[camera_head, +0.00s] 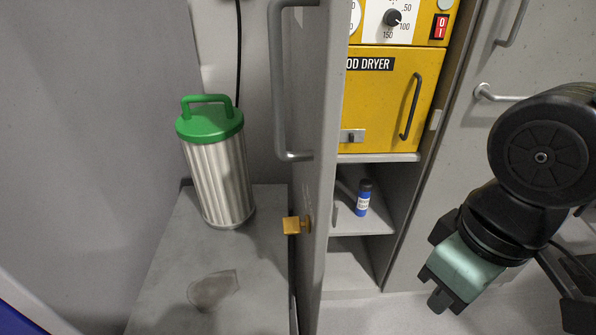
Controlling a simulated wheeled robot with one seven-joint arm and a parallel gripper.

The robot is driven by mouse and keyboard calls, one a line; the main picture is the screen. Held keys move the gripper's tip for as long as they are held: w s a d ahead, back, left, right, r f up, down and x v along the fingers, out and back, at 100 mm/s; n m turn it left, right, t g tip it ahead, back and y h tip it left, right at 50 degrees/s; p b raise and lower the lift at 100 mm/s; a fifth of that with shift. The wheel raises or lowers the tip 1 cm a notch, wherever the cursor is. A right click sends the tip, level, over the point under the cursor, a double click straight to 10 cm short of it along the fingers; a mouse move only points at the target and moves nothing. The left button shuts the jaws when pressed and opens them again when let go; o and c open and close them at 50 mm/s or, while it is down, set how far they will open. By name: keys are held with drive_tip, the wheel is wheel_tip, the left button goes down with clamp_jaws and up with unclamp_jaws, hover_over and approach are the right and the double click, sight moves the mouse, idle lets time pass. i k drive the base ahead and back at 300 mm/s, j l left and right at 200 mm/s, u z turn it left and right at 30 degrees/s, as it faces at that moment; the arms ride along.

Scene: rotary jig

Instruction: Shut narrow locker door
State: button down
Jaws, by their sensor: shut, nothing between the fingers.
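The narrow locker door (331,80) stands open and shows nearly edge-on in the middle of the head view. A long grey bar handle (277,85) is on its left face, with a small yellow latch (297,225) lower down. The locker's inside shows to the right of the door, with a grey shelf (377,212). My gripper (443,303) is at the lower right, pointing down and left. It is shut and empty, apart from the door and in front of the locker opening's right side.
The locker holds a yellow dryer box (385,97) and a small blue bottle (363,198). Left of the door, a ribbed canister with a green lid (215,160) stands on a grey surface (170,270). Another grey door (470,150) is at the right. Floor shows at the bottom right.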

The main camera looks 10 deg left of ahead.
sight(319, 30)
drive_tip(key=u, duration=0.7)
drive_tip(key=j+u, duration=0.3)
drive_tip(key=j, duration=0.15)
drive_tip(key=i+j+u, duration=0.1)
drive_tip(key=j+u, duration=0.25)
drive_tip(key=j, duration=0.1)
